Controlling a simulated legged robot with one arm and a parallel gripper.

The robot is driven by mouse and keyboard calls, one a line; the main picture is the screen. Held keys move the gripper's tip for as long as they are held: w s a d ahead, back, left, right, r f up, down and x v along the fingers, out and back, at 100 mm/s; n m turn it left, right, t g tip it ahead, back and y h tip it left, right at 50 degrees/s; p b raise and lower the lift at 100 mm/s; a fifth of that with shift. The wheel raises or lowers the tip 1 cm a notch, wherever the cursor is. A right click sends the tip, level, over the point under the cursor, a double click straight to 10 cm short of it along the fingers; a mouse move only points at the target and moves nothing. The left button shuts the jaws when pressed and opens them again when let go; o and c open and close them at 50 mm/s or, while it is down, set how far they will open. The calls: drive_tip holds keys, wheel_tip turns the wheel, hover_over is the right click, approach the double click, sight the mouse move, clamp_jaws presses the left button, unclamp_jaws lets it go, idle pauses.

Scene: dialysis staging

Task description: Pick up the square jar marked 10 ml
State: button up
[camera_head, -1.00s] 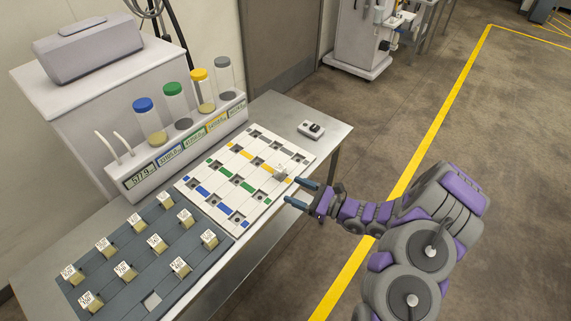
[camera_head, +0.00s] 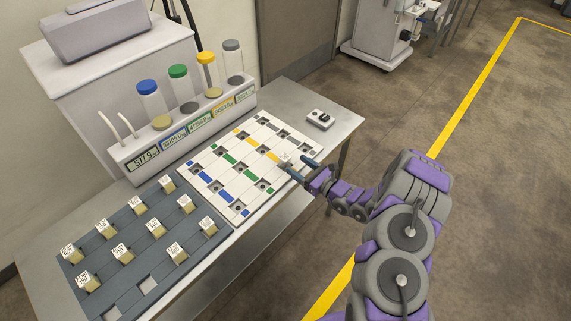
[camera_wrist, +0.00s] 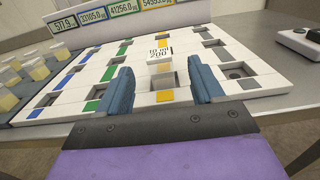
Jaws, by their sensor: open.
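A small square jar (camera_head: 285,157) with a white label stands on the white board (camera_head: 190,172), near the right end of the yellow-marked row. In the wrist view its label (camera_wrist: 159,48) reads "10 ml" with a second line like "200", above a pale, see-through body. My gripper (camera_head: 296,163) is open at the board's right edge, with its fingers pointing at the jar. In the wrist view the two blue fingers (camera_wrist: 163,86) lie left and right of the jar, with gaps on both sides. The jar appears just beyond or between the fingertips; I cannot tell which.
A dark grey tray (camera_head: 128,262) at left holds several similar labelled jars. Behind the board, a rack (camera_head: 130,160) has number displays and several tubes with coloured caps. A small device (camera_head: 320,119) sits on the table's back right corner. Open floor lies to the right.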

sight(289, 160)
drive_tip(key=shift+w+a, duration=0.25)
drive_tip(key=shift+w, duration=0.15)
drive_tip(key=x, duration=0.2)
drive_tip(key=b+x, duration=0.1)
drive_tip(key=x, duration=0.1)
drive_tip(key=f+x, duration=0.1)
drive_tip(key=x, duration=0.1)
drive_tip(key=shift+s+a, duration=0.3)
drive_tip(key=shift+a, duration=0.2)
drive_tip(key=shift+w, duration=0.15)
drive_tip(key=shift+d+r, duration=0.2)
drive_tip(key=shift+d, duration=0.5)
drive_tip(key=shift+c, duration=1)
drive_tip(key=shift+a+f, duration=0.1)
drive_tip(key=shift+a, duration=0.6)
drive_tip(key=c, duration=0.6)
drive_tip(key=shift+d, duration=0.25)
drive_tip(key=shift+c, duration=1.4)
drive_tip(key=shift+d, duration=0.3)
